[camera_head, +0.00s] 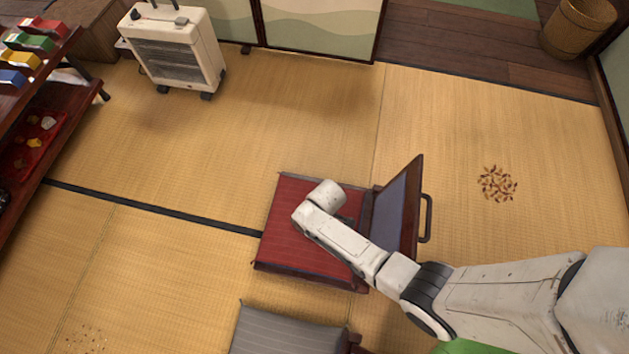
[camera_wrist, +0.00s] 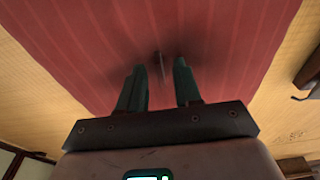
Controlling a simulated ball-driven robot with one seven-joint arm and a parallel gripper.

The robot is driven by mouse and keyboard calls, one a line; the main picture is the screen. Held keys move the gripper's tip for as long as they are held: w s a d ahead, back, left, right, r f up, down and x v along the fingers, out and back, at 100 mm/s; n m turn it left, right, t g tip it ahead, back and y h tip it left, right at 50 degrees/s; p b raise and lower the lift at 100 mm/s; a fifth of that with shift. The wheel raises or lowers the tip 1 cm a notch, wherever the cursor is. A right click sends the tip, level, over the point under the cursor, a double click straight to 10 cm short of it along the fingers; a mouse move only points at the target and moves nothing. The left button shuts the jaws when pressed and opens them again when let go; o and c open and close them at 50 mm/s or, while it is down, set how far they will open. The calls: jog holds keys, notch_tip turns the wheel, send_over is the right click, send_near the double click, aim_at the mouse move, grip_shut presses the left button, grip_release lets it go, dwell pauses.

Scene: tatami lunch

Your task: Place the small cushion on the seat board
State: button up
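A red striped cushion (camera_head: 288,222) lies flat at the centre of the head view, against a low chair with an upright dark wooden backrest (camera_head: 411,212). A strip of dark wood, seemingly the seat board (camera_head: 366,222), shows between cushion and backrest; the cushion hides any board below it. In the wrist view the red cushion (camera_wrist: 220,30) fills most of the upper picture. My gripper (camera_wrist: 160,68) points at its middle, fingers apart, with a small dark tuft or crease between the tips. Contact cannot be told. In the head view my arm hides the fingers.
A grey cushion (camera_head: 285,332) lies at the bottom edge. A heater (camera_head: 177,50) stands at the back left, shelves (camera_head: 60,95) at the left, a basket (camera_head: 577,27) at the back right. Reddish scraps (camera_head: 497,184) lie on the right mat. Much of the tatami is clear.

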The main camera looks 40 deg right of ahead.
jog(key=s+d+r+m+p, duration=0.2)
jog(key=s+r, duration=0.3)
jog(key=r, duration=0.6)
jog(key=s+d+r+m+p, duration=0.2)
jog(key=s+r, duration=0.3)
jog(key=r, duration=0.6)
jog(key=s+d+r+m+h+p, duration=0.1)
jog(key=s+d+r+m+p, duration=0.1)
jog(key=r, duration=0.9)
jog(key=s+m+p, duration=0.1)
jog(key=s, duration=0.1)
jog(key=shift+s+d+r+m, duration=0.2)
jog(key=shift+s+r+m, duration=0.1)
jog(key=shift+s+r, duration=0.1)
notch_tip(320, 180, up, 31)
jog(key=p, duration=3.1)
jog(key=shift+f, duration=0.2)
